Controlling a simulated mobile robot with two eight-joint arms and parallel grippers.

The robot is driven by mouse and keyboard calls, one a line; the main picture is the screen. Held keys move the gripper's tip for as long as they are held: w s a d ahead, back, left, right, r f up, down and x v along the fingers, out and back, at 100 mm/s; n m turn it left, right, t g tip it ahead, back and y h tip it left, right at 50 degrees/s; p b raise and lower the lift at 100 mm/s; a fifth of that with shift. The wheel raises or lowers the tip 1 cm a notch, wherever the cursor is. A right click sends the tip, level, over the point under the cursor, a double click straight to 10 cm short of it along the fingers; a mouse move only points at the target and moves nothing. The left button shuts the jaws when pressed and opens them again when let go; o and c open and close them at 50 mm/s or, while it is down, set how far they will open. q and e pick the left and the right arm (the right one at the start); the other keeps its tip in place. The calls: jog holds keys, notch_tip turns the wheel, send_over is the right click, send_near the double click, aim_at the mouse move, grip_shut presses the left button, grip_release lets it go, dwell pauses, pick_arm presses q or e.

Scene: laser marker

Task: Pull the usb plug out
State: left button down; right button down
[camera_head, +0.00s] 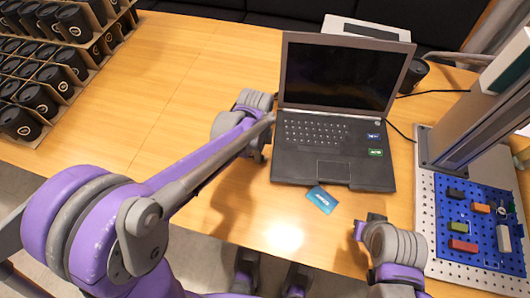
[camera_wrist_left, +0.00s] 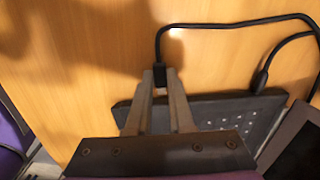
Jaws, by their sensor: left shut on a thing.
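The black usb plug (camera_wrist_left: 160,76) sits between the fingers of my left gripper (camera_wrist_left: 161,74) in the left wrist view. A black cable runs from it up and to the right. The laptop's edge (camera_wrist_left: 205,98) lies just below the plug; I cannot tell whether the plug's tip is still in the port. In the head view my left arm reaches to the left side of the open laptop (camera_head: 318,170), where the fingers and plug are mostly hidden. My right gripper (camera_head: 366,222) hangs at the table's front edge, right of a blue card; its jaw opening is unclear.
A second cable plug (camera_wrist_left: 260,80) meets the same laptop edge. A blue card (camera_head: 321,199) lies in front of the laptop. A blue pegboard (camera_head: 470,247) and metal column stand at the right, and a rack of black cups (camera_head: 75,40) at the left.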

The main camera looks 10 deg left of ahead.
pick_arm(q)
jog(key=c, duration=0.8)
grip_release()
jog(key=shift+a, duration=0.15)
notch_tip(320, 180, up, 11)
jog(key=shift+f+p, duration=0.1)
jog(key=shift+p, duration=0.75)
pick_arm(e)
jog(key=shift+r, duration=0.85)
pick_arm(q)
jog(key=s+a+r+n+t+p, duration=0.1)
jog(key=s+n+p, duration=0.1)
jog(key=s+n, duration=0.2)
jog(key=s+a+r+n+t+p, duration=0.1)
jog(key=s+a+n+t+p, duration=0.1)
jog(key=s+n, duration=0.3)
jog(key=s+a+r+n+t+p, duration=0.1)
jog(key=s+r+n+t+p, duration=0.1)
jog(key=s+n, duration=0.3)
jog(key=shift+a+n+p, duration=0.35)
jog(key=shift+n+p, duration=0.4)
jog(key=shift+n, duration=0.45)
pick_arm(e)
notch_tip(320, 180, up, 9)
jog(key=w, duration=0.2)
jog(key=shift+f, duration=0.2)
